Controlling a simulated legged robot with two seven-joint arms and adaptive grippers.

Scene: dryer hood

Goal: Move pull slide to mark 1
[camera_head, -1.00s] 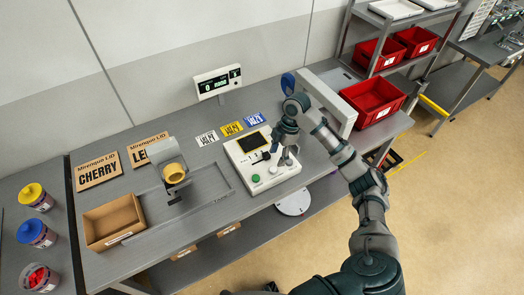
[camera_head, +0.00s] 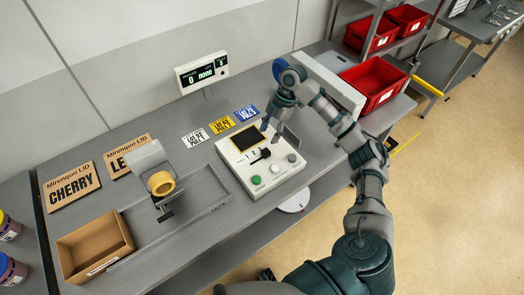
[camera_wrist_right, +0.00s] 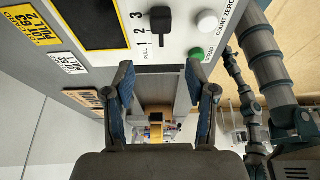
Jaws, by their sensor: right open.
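The control box (camera_head: 250,178) is white and sits on the grey bench, with a dark screen and green and white buttons. Its pull slide (camera_head: 262,153) is a black knob on the top face. My right gripper (camera_head: 271,133) is open and empty over the box's far side. In the wrist view its fingers (camera_wrist_right: 160,78) are apart, with the slide beyond the tips and not between them. My left gripper is out of view.
A tape dispenser (camera_head: 160,184) and cardboard box (camera_head: 95,248) stand left. A display (camera_head: 202,73) stands behind, with white, yellow and blue cards (camera_head: 221,124) in front. A red bin (camera_head: 374,84) is at right. The bench between the dispenser and control box is partly clear.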

